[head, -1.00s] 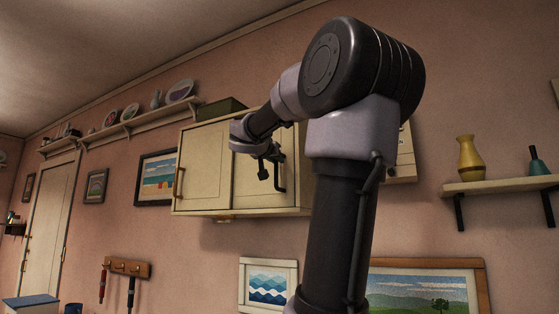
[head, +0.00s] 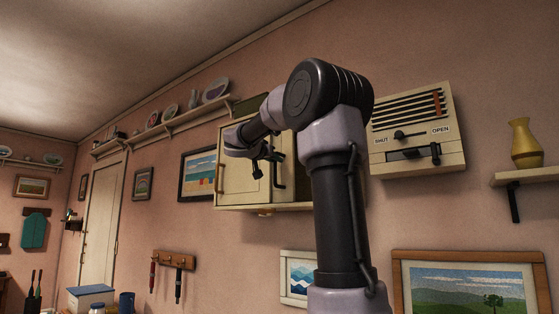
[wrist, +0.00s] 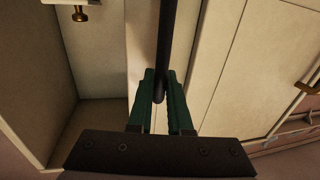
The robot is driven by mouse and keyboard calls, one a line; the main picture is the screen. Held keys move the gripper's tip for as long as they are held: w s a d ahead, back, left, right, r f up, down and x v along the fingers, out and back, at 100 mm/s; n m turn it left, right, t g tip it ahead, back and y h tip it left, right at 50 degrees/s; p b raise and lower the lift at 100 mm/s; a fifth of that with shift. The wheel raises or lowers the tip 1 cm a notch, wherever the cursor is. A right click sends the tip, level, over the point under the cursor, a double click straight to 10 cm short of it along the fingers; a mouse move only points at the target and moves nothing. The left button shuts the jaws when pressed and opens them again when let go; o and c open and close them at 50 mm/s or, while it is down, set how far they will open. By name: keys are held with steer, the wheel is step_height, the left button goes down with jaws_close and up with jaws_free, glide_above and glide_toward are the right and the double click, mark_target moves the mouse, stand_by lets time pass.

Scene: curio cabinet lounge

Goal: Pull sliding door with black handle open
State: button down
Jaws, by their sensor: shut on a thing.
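The cream wall cabinet (head: 232,180) hangs in the middle of the head view, its right part hidden behind my arm. Its sliding door has a black upright bar handle (head: 280,172), which also shows in the wrist view (wrist: 167,35). My gripper (wrist: 160,80) is shut on this handle near one end, a green finger on either side; it also shows in the head view (head: 262,158). In the wrist view, an opening with a cabinet inside (wrist: 103,115) shows left of the handle. The other door's brass handle (wrist: 304,88) is at the right there.
A brass knob (wrist: 80,14) on a pale block shows at the wrist view's top left. A vent panel (head: 415,130) marked SHUT and OPEN hangs right of my arm. A shelf with a yellow vase (head: 524,145) is at far right. Framed pictures hang around the cabinet.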

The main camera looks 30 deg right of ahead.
steer(key=c, duration=0.8)
jaws_free()
steer(key=shift+c, duration=0.2)
steer(key=v, duration=1)
steer(key=shift+s+a, duration=0.25)
steer(key=shift+a, duration=0.1)
